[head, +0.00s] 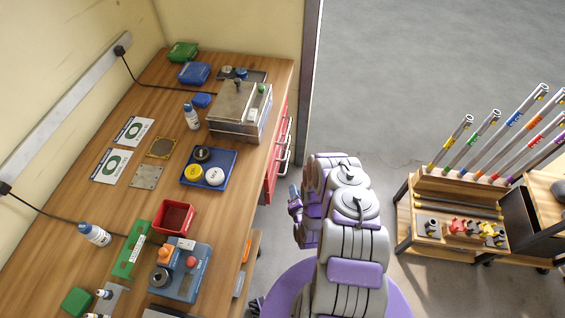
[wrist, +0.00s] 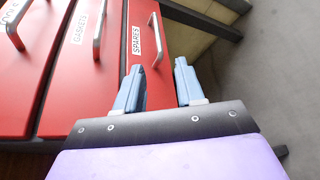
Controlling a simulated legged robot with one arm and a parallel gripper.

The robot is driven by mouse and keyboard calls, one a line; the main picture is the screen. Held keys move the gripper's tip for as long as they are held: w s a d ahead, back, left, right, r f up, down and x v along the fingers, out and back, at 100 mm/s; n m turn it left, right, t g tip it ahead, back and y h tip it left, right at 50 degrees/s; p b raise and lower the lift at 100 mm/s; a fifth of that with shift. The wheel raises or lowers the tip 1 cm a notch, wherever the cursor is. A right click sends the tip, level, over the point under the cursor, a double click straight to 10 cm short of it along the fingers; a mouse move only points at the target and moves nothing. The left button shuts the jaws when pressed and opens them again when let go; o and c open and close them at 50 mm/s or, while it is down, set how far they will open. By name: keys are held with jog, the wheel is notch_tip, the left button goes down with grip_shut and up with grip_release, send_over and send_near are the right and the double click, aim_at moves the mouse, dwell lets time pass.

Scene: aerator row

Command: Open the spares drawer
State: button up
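The spares drawer (wrist: 178,44) is a red front with a white SPARES label (wrist: 136,40) and a silver bar handle (wrist: 156,38). It is the rightmost drawer front in the wrist view and looks shut. My gripper (wrist: 159,66) has two light blue fingers, open with a clear gap. In the picture the near end of the handle lies between the fingertips; I cannot tell whether they touch it. The head view shows my gripper (head: 295,200) beside the bench, just right of the red drawer fronts (head: 271,180). Their labels are not readable there.
The gaskets drawer (wrist: 82,75) and another red drawer, each with a silver handle, lie left of the spares drawer. The wooden bench (head: 130,190) holds bottles, trays and a metal box. A tool cart (head: 450,250) stands at right. Grey floor (head: 420,60) is clear beyond.

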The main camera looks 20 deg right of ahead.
jog(key=b+x, duration=0.3)
jog(key=x, duration=1.3)
jog(key=shift+w+a, duration=0.2)
jog(key=shift+w, duration=0.3)
jog(key=shift+c, duration=0.2)
grip_shut()
dwell(0.4)
